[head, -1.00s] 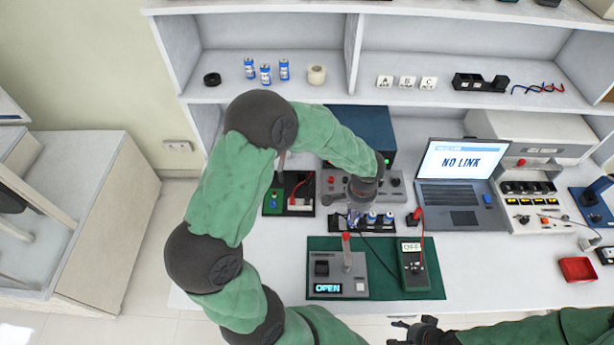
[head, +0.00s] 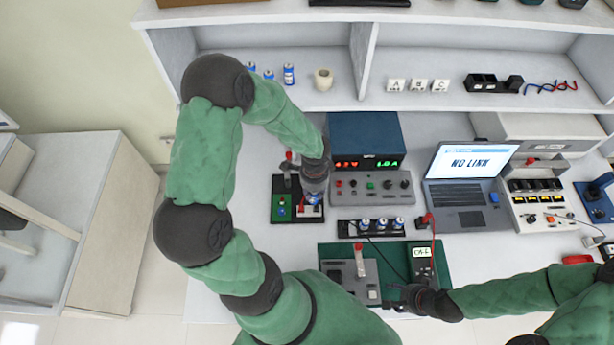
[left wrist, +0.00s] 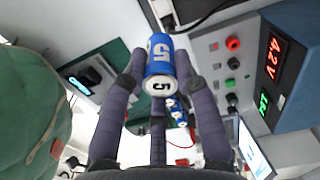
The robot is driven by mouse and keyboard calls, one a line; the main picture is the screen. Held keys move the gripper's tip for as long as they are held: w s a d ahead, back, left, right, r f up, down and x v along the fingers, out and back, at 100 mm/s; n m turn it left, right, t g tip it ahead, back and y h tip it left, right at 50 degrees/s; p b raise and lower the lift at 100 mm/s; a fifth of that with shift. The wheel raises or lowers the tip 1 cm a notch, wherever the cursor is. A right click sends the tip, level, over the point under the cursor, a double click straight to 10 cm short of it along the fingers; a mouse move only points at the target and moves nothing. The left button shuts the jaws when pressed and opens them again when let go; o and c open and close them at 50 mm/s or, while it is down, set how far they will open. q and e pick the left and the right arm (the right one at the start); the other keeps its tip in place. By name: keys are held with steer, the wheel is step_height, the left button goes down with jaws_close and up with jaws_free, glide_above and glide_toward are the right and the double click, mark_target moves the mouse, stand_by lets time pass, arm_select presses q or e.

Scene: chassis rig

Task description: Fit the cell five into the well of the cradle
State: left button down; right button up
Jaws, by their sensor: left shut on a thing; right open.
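Cell five (left wrist: 160,62) is a blue and white cylinder marked 5. In the left wrist view it sits between the fingers of my left gripper (left wrist: 160,88), which is shut on it. In the head view my left gripper (head: 313,194) holds the cell (head: 312,199) over the right part of a black board with a green block, which I take to be the cradle (head: 283,214). The arm and gripper hide its well, so I cannot tell whether the cell touches it. My right gripper (head: 408,298) is open and empty near the front edge of the bench.
A black rack (head: 347,229) with several cells stands right of the cradle. Behind it is a power supply (head: 365,135) with a grey knob panel (head: 345,186). A lever box (head: 362,285) and a meter (head: 424,262) are on a green mat. A laptop (head: 460,175) is further right.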

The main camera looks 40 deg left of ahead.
steer(key=shift+r, duration=0.2)
steer(key=shift+a+f, duration=0.1)
steer(key=shift+f, duration=0.1)
arm_select(q)
steer(key=w+a+f, duration=0.8)
steer(key=a+f, duration=0.1)
steer(key=shift+w+f, duration=0.15)
steer(key=shift+w, duration=0.2)
step_height(320, 180, down, 3)
steer(key=shift+w+f, duration=0.1)
arm_select(e)
steer(key=shift+f, duration=0.1)
steer(key=shift+f, duration=0.1)
arm_select(q)
steer(key=shift+f+b, duration=0.2)
steer(key=shift+b, duration=0.15)
arm_select(e)
steer(key=shift+f, duration=0.15)
arm_select(q)
steer(key=c, duration=0.9)
jaws_free()
steer(key=shift+r, duration=0.1)
steer(key=shift+c, duration=0.2)
